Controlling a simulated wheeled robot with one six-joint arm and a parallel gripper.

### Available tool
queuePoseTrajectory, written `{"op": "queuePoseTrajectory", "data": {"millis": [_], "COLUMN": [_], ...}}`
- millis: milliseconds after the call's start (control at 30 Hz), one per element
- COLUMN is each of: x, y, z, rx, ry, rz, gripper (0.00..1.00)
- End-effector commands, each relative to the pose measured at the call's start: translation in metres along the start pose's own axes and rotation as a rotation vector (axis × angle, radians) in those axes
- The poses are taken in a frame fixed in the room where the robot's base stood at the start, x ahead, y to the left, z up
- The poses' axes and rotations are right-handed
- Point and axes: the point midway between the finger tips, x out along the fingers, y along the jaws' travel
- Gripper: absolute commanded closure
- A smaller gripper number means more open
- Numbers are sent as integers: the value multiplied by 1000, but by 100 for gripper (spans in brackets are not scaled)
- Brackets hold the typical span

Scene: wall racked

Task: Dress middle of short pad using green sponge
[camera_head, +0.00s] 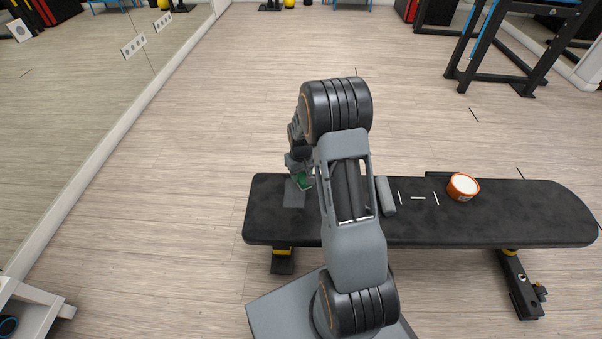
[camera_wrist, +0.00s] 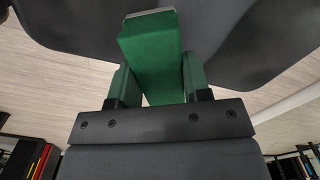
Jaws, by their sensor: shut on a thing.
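The green sponge (camera_head: 305,182) is in my gripper (camera_head: 301,171), at the left part of a black bench in the head view. In the wrist view the sponge (camera_wrist: 151,48) is a long green block between the two green-faced fingers (camera_wrist: 157,82), which are shut on it. A thin grey strip shows at its far end. A flat grey patch (camera_head: 293,194) lies on the bench's left part, just below the sponge in the picture; it may be the short pad. My arm hides the bench to the right of it. I cannot tell whether sponge and patch touch.
On the black bench (camera_head: 540,212) lie a grey bar (camera_head: 387,196), short white marks (camera_head: 418,198) and an orange tub with a white top (camera_head: 463,187). A mirror wall (camera_head: 90,110) runs along the left.

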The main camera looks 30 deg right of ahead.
Motion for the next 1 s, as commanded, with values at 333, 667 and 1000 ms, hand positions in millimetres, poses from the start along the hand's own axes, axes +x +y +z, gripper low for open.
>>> {"op": "queuePoseTrajectory", "data": {"millis": [333,667,1000], "x": [-1,0,2], "y": [-5,-12,-18], "z": [9,21,32], "rx": [0,-1,0], "ry": [-1,-1,-2], "rz": [0,0,-1], "gripper": [79,79,79]}}
